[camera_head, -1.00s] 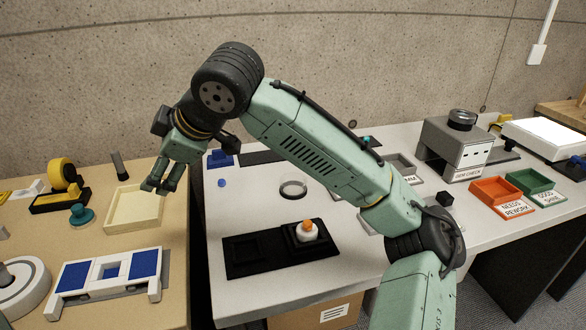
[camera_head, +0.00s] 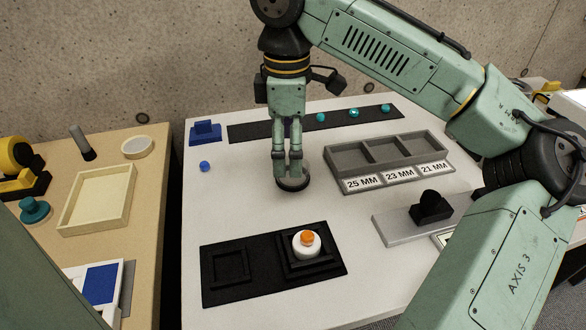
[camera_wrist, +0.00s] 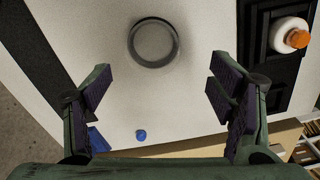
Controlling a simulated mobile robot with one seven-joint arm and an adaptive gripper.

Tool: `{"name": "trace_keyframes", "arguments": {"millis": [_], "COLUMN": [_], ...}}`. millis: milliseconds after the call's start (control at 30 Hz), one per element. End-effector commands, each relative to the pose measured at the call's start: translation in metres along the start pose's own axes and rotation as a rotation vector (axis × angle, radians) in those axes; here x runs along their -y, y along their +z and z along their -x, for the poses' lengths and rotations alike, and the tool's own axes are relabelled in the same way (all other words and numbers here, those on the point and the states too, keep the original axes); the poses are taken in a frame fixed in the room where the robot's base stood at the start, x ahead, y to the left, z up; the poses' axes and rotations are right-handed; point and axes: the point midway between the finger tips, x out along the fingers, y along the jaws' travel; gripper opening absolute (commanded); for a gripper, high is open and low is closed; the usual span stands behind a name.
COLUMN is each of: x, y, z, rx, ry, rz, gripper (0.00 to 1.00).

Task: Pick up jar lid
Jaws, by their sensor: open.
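The jar lid, a round shallow piece with a dark rim and grey inside, lies flat on the white table in the wrist view (camera_wrist: 153,42). In the head view the jar lid (camera_head: 293,185) is partly hidden behind the fingertips. My gripper (camera_head: 288,178) points straight down over it there, with nothing held. In the wrist view my gripper (camera_wrist: 160,90) has its dark-padded fingers spread wide. The lid appears beyond the fingertips, toward the top of that picture, roughly centred between them. The height gap between fingertips and lid is hard to judge.
A black tray (camera_head: 220,298) with a white, orange-topped bottle (camera_head: 307,244) is in front. A grey sorting tray (camera_head: 440,147) stands right, a dark strip (camera_head: 250,132) behind. A small blue knob (camera_head: 205,166) lies left. The white table around the lid is clear.

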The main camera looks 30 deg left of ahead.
Motion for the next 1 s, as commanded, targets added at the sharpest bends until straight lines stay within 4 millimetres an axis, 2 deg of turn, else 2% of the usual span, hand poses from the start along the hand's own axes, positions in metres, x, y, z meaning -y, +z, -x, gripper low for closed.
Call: {"name": "trace_keyframes", "arguments": {"millis": [167, 400, 500, 767, 1000], "x": [-0.002, -0.007, -0.008, -0.008, -0.008], "y": [0.001, 0.004, 0.004, 0.003, 0.003], "z": [-0.013, -0.048, -0.056, -0.059, -0.059], "rx": [0.001, 0.0, -0.001, -0.002, -0.003], "ry": [0.001, 0.001, 0.003, 0.004, 0.004], "rz": [0.0, 0.001, 0.0, 0.0, 0.0], "gripper": [0.77, 0.77, 0.77, 0.77, 0.61]}}
